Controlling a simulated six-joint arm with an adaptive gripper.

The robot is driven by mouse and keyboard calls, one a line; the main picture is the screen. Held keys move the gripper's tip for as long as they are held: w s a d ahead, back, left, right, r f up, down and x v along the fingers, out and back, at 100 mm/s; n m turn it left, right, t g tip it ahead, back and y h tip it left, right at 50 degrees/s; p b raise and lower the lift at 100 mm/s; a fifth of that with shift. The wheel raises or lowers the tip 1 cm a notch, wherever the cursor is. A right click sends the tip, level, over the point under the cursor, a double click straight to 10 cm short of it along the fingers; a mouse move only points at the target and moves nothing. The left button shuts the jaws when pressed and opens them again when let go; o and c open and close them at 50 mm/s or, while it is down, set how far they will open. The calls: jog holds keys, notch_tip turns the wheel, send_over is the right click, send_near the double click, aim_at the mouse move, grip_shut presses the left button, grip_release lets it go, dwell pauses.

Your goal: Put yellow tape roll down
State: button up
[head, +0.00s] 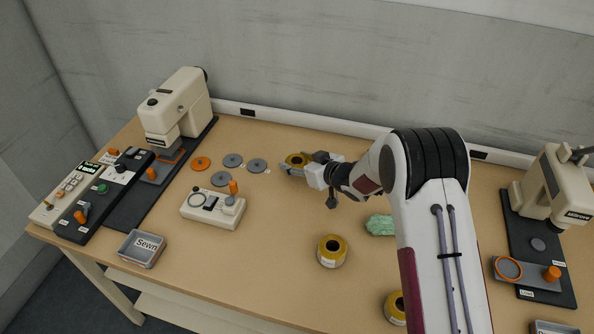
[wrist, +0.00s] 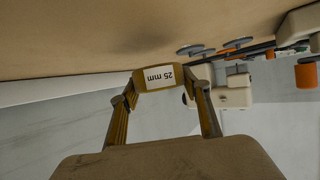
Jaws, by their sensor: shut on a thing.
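A yellow tape roll (head: 296,160) is between the fingers of my gripper (head: 294,169) in the head view, over the back middle of the table. A second yellow tape roll (head: 332,251) lies on the table (head: 270,265) nearer the front, and a third (head: 396,308) is partly hidden by my arm.
A small beige device (head: 212,208) and a "Sewn" tray (head: 142,248) stand further left. A green bundle (head: 380,225) lies beside my arm. Machines stand at left (head: 176,110) and right (head: 556,185).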

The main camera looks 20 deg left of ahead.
jog(key=shift+f, duration=1.85)
jog(key=shift+f, duration=0.1)
jog(key=o, duration=1)
jog(key=shift+o, duration=0.2)
jog(key=shift+d+r, duration=0.1)
jog(key=shift+r, duration=0.1)
jog(key=shift+v, duration=5.95)
